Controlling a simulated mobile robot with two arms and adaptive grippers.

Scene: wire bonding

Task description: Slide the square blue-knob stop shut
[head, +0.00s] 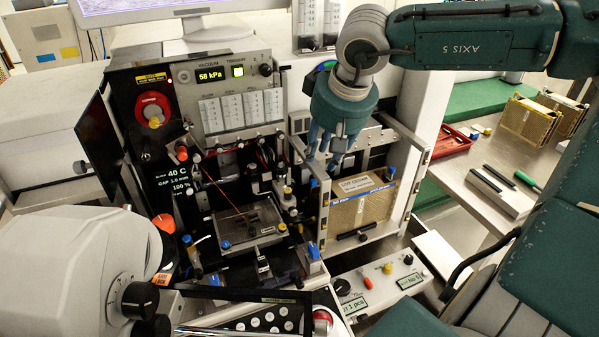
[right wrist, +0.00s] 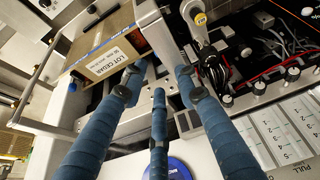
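Smaller blue tips show at the bay's left post (head: 314,183) and right side (head: 391,172). I cannot tell for sure which is the square blue-knob stop or how far it is slid. A gold magazine (head: 345,212) with a white lot label stands upright in the bay; it also shows in the right wrist view (right wrist: 100,45). My right gripper (head: 328,160) points down just above the bay's left top edge. Its blue fingers (right wrist: 160,80) are spread, with nothing between them. My left gripper is not seen.
The bonder's work stage (head: 247,222) and loose cables lie left of the bay. A control box (head: 378,284) with knobs stands in front. A microscope (head: 80,265) fills the lower left. The right bench holds a red tray (head: 452,142) and more magazines (head: 530,120).

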